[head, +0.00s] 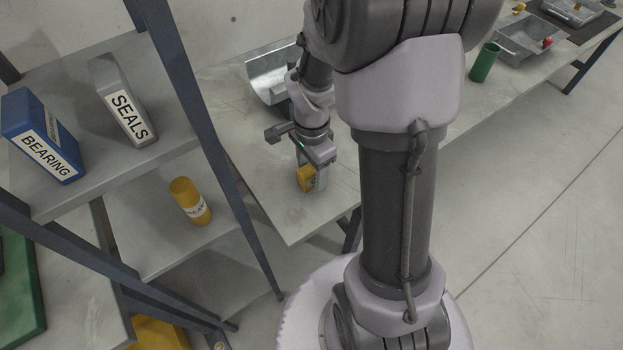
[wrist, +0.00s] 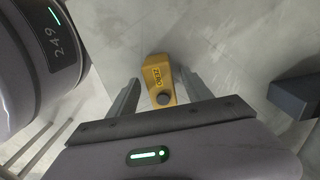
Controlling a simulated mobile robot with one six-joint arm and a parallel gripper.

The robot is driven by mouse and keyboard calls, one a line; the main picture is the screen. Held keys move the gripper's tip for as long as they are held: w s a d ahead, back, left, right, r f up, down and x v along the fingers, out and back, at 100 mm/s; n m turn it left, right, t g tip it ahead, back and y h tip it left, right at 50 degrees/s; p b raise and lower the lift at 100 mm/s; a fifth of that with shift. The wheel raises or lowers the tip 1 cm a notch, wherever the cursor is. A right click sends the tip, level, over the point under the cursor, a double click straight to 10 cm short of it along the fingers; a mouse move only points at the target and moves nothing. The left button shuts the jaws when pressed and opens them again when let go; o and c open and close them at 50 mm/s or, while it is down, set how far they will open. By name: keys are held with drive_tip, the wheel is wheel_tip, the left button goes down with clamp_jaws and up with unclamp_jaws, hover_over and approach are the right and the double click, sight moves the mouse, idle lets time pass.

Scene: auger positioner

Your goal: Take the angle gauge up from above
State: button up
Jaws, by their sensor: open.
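My gripper (wrist: 160,79) is open, with one finger on each side of the gauge in the wrist view. In the head view my gripper (head: 312,178) points down right at the gauge. I cannot tell whether the fingers touch it.
A metal trough (head: 266,80) lies on the table (head: 325,212) behind my wrist. A shelf at left holds a blue BEARING box (head: 40,135), a grey SEALS box (head: 122,100) and a yellow canister (head: 190,200) lower down. A dark post (head: 195,110) stands between. A green cylinder (head: 484,62) stands at back right.

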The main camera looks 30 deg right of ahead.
drive_tip(key=shift+f, duration=0.85)
drive_tip(key=shift+r, duration=0.15)
clamp_jaws()
drive_tip(key=shift+w+r, duration=0.1)
drive_tip(key=shift+r, duration=0.05)
